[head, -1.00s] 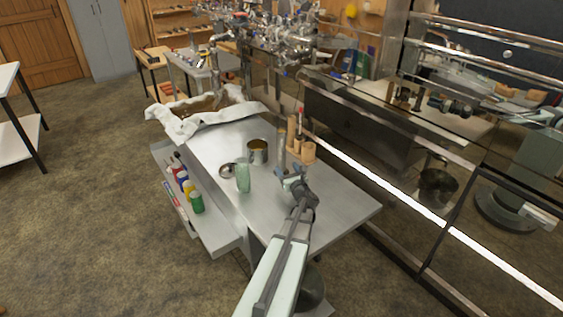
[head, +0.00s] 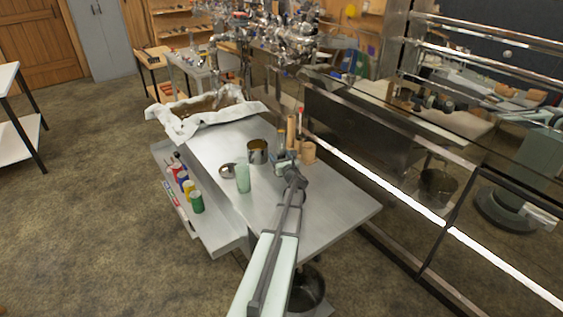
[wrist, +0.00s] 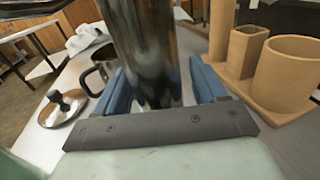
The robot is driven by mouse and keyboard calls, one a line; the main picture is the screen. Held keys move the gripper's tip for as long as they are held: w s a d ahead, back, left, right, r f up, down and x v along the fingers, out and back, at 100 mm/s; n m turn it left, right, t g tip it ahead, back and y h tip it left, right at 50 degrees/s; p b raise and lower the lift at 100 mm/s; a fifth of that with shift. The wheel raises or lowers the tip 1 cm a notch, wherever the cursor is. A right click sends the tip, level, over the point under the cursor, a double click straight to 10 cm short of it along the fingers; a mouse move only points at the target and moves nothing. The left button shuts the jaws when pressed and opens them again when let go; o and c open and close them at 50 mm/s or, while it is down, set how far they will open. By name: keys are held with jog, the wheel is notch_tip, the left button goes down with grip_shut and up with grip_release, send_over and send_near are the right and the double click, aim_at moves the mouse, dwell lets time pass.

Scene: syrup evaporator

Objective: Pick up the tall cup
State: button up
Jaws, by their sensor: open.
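The tall cup is a narrow, shiny dark metal cylinder (wrist: 150,45), upright in the wrist view with its top beyond the frame. In the head view the tall cup (head: 281,141) is partly hidden behind my gripper (head: 284,161). In the wrist view my gripper (wrist: 163,88) is open, with one blue finger on each side of the cup's lower part. The cup stands between the fingers; I cannot tell whether either touches it. The cup's base is hidden behind the gripper's dark front plate.
A wooden holder (wrist: 270,92) with upright tubes stands close on the right. A metal pot (head: 257,151), a knobbed lid (wrist: 62,108) and a green glass (head: 242,178) are to the left. The metal table (head: 335,205) is clear at front right.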

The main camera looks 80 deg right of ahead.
grip_shut()
dwell(0.7)
